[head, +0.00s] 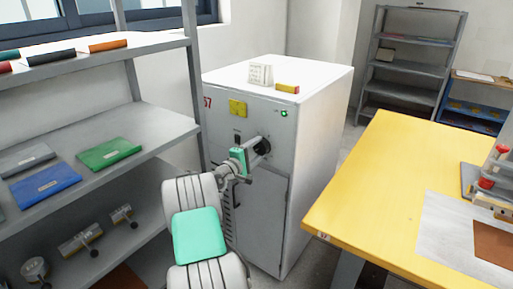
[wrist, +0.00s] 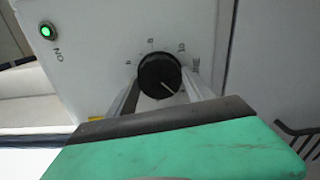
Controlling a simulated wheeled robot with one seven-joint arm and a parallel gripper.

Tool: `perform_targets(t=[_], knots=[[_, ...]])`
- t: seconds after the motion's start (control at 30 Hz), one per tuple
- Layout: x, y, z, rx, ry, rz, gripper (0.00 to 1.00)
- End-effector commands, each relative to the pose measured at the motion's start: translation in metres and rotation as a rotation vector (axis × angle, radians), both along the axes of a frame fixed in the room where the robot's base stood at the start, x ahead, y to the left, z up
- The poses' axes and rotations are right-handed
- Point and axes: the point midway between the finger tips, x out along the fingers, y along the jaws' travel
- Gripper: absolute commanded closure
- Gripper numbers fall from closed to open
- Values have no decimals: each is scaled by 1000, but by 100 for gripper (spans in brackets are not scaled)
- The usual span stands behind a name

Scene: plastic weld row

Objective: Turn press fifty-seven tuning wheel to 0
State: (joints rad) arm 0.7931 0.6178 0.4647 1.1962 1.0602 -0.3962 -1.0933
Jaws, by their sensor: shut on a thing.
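The press cabinet (head: 237,125) is a light grey box with a red "57" at its upper left corner. Its tuning wheel (wrist: 158,72) is a round black knob with a white pointer line, surrounded by small scale marks too small to read surely. In the wrist view the pointer line slants to the lower right. My gripper (head: 257,152) is at the front of the press, with its two fingers on either side of the wheel, shut on it. In the head view my gripper and wrist hide much of the wheel.
A green lamp (wrist: 46,31) is lit on the press panel. A yellow square label (head: 238,108) is on the panel. A white calendar (head: 260,74) and a yellow-red box (head: 287,88) sit on top. Grey shelving (head: 150,140) stands left, a yellow table (head: 390,165) right.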

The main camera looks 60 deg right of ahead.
Motion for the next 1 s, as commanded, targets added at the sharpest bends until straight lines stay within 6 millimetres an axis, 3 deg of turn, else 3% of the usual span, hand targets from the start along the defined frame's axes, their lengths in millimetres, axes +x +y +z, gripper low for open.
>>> perform_targets(t=[0.7, 0.73, 1.0], knots=[[1, 0, -1, 14, 87, 1, 81], [1, 0, -1, 14, 87, 1, 39], [0, 0, -1, 14, 86, 0, 19]])
